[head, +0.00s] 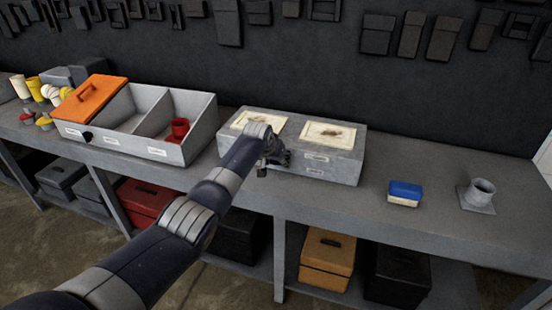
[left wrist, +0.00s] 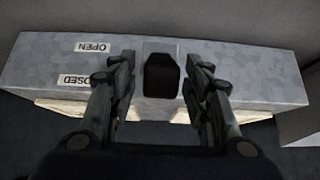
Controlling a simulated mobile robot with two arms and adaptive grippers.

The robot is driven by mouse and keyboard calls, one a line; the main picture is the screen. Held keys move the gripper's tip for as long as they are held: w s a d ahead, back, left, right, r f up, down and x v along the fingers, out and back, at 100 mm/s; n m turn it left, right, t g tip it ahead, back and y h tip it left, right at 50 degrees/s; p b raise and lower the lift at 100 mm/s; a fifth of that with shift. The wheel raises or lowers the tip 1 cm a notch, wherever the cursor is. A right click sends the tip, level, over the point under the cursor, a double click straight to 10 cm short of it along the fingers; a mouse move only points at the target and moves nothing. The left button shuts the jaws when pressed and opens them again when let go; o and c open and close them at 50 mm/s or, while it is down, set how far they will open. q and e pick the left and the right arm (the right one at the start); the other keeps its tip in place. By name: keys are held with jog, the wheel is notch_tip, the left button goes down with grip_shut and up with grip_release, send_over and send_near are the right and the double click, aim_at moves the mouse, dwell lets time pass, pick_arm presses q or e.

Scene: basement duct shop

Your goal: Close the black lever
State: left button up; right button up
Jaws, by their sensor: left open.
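A grey speckled box (head: 335,170) with two cream panels on top sits on the bench. My left gripper (head: 277,165) is at its front face, left of the middle, and hides the lever in the head view. In the left wrist view the black lever (left wrist: 161,75) stands out from the box face between my left gripper's fingers (left wrist: 160,95). The fingers are open, one on each side, with a small gap to each. Upside-down labels OPEN (left wrist: 92,47) and CLOSED, partly hidden (left wrist: 74,80), are left of the lever. My right gripper is not in view.
On the grey bench (head: 340,205), a divided bin (head: 190,150) with an orange lid (head: 93,98) and a red cup (head: 180,128) stands left. A blue-topped block (head: 404,192) and a grey pipe flange (head: 479,194) are right. Cases sit below.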

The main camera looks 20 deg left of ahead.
pick_arm(q)
jog(key=shift+s+r, duration=0.1)
jog(key=shift+r, duration=0.05)
jog(key=v, duration=1.1)
jog(key=shift+s+r, duration=0.2)
jog(key=shift+r, duration=0.05)
jog(key=shift+f, duration=0.1)
jog(key=s+f+g+b, duration=0.1)
jog(key=s+f, duration=0.3)
jog(key=f, duration=0.7)
jog(key=s+a+f+g, duration=0.1)
jog(key=s+f, duration=0.3)
jog(key=f, duration=0.8)
jog(key=s+f+g+b, duration=0.1)
jog(key=s+f, duration=0.3)
jog(key=f, duration=0.7)
jog(key=s+f+g, duration=0.1)
jog(key=s+f, duration=1.7)
jog(key=f, duration=0.1)
jog(key=s+f+g, duration=0.1)
jog(key=s+f, duration=0.3)
jog(key=s, duration=0.8)
jog(key=s+f+m+g+b, duration=0.1)
jog(key=s+f, duration=0.3)
jog(key=s, duration=0.8)
jog(key=s+f+m+b, duration=0.1)
jog(key=s+f, duration=0.4)
jog(key=s, duration=0.7)
jog(key=shift+d+g, duration=0.2)
jog(key=shift+g, duration=0.2)
